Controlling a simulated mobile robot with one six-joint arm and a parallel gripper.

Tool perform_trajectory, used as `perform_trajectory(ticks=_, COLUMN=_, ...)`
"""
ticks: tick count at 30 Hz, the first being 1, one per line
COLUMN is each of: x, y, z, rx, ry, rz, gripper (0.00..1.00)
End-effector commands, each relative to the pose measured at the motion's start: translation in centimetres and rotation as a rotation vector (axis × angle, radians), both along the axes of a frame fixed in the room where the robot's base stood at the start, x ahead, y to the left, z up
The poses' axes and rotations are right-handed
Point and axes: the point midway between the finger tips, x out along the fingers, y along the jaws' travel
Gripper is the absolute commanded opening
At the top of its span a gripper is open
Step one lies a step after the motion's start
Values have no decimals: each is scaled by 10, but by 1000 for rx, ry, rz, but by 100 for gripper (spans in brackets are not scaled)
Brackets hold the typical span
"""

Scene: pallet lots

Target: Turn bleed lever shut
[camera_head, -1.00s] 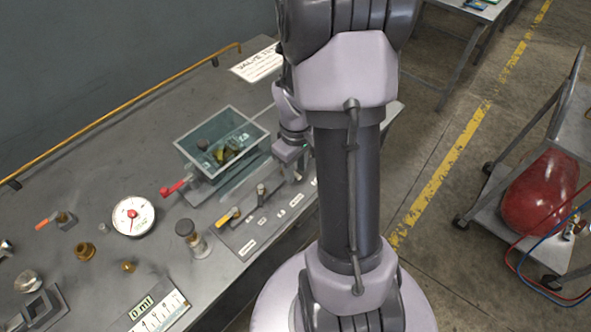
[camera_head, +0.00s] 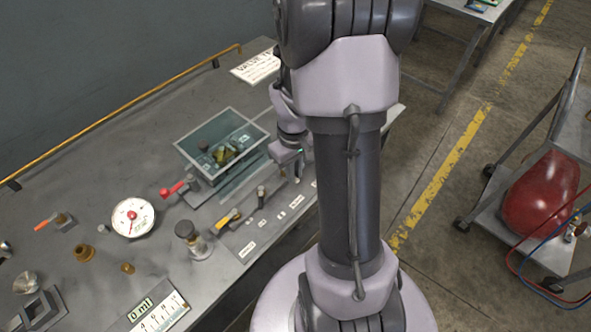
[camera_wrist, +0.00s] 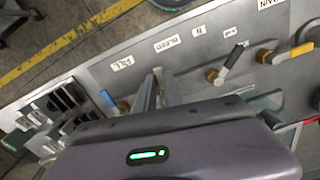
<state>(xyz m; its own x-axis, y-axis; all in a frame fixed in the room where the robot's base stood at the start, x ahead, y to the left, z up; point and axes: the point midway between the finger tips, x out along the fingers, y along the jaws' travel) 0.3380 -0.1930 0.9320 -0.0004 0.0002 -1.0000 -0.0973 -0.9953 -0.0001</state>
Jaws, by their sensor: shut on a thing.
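The bleed lever (camera_wrist: 158,73) is by the "BLEED" label in the wrist view, mostly hidden between my fingers. My gripper (camera_wrist: 160,82) is shut on it, reaching down to the grey valve panel (camera_wrist: 205,20). In the head view my gripper's wrist is low over the panel's far end, and the fingers are largely hidden. The blue fill lever (camera_wrist: 107,98) is just left of my fingers. A dark-handled lever (camera_wrist: 233,58) and the yellow drain lever (camera_wrist: 300,50) are to the right, apart from my fingers. The yellow lever also shows in the head view (camera_head: 229,216).
A clear tank (camera_head: 200,165) with parts inside stands close beside my gripper. A red-handled valve (camera_head: 172,190), a dial gauge (camera_head: 133,217) and a capped glass cylinder (camera_head: 190,240) stand nearby. A trolley with a red tank (camera_head: 540,195) is on the right.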

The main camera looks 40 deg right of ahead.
Motion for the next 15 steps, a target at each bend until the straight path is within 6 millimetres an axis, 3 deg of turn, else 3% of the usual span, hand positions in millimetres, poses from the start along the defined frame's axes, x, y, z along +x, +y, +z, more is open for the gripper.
perform_trajectory(ticks=15, x=7, y=18, z=-1, rx=0, ry=-3, rz=-479, gripper=0)
